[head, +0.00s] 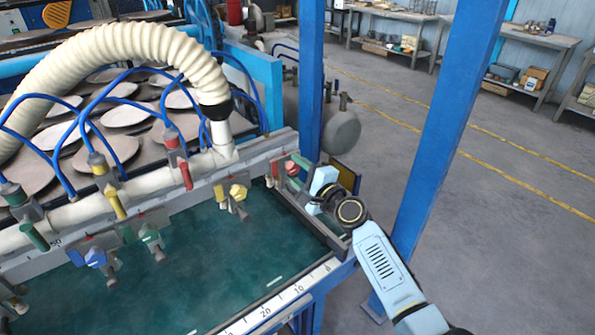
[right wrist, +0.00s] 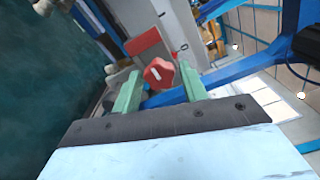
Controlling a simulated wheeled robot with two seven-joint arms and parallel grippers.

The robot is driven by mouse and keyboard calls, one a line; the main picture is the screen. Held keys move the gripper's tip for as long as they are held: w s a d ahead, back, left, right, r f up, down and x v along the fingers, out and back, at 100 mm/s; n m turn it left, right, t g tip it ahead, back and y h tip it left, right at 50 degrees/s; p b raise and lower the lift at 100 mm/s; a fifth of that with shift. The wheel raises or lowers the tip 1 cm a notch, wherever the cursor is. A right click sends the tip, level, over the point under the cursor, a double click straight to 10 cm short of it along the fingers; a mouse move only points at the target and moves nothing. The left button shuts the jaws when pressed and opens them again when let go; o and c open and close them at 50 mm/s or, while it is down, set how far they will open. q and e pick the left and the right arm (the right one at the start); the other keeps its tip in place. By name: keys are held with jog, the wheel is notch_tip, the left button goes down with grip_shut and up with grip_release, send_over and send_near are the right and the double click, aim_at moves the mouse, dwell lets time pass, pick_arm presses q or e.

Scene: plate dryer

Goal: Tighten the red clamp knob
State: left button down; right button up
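The red clamp knob (head: 291,169) is at the right end of the green table, by the clamp frame. In the right wrist view the red knob (right wrist: 159,73) shows a white mark and lies between the two green fingertips. My right gripper (head: 299,173) reaches it from the right. In the right wrist view my right gripper (right wrist: 160,88) is open, with a finger on either side of the knob and a small gap showing at each side. I cannot tell how far the knob sits between the fingers. My left gripper is not in view.
A yellow knob (head: 238,192), blue knob (head: 95,257) and green knob (head: 149,233) stand along the table. Red, yellow and green valve handles line the pipe behind. A blue post (head: 311,75) rises behind my right gripper; another blue post (head: 440,130) stands right of it.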

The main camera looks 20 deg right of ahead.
jog(key=shift+o, duration=0.7)
jog(key=v, duration=1.3)
jog(key=shift+s, duration=0.2)
